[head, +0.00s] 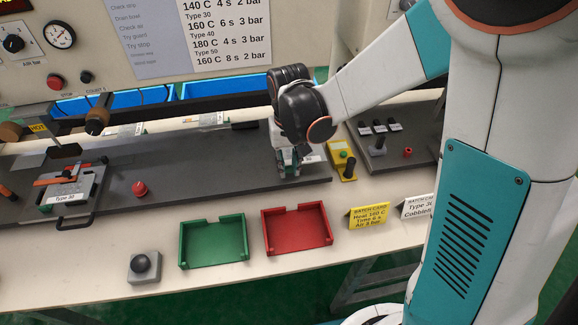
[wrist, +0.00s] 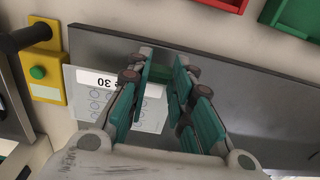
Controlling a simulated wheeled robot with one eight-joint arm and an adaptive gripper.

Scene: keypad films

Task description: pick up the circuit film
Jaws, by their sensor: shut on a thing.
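The circuit film is a pale, see-through sheet (wrist: 88,103) with round key prints and a white label ending in "30", upside down in the wrist view. In the head view only a pale edge of it (head: 312,158) shows beside my gripper, at the right end of the dark grey plate (head: 230,165). My gripper (wrist: 164,62) is shut on the film, with its teal fingers across the sheet's right part. The fingers and a small green piece between them hide the exact grip. In the head view my gripper (head: 288,170) is low, close over the plate.
A green tray (head: 213,265) and a red tray (head: 297,251) stand empty in front of the plate. A yellow box with a black lever (head: 342,160) stands close right of my gripper. Yellow and white cards (head: 369,216) stand at the right. A framed fixture (head: 72,190) lies left.

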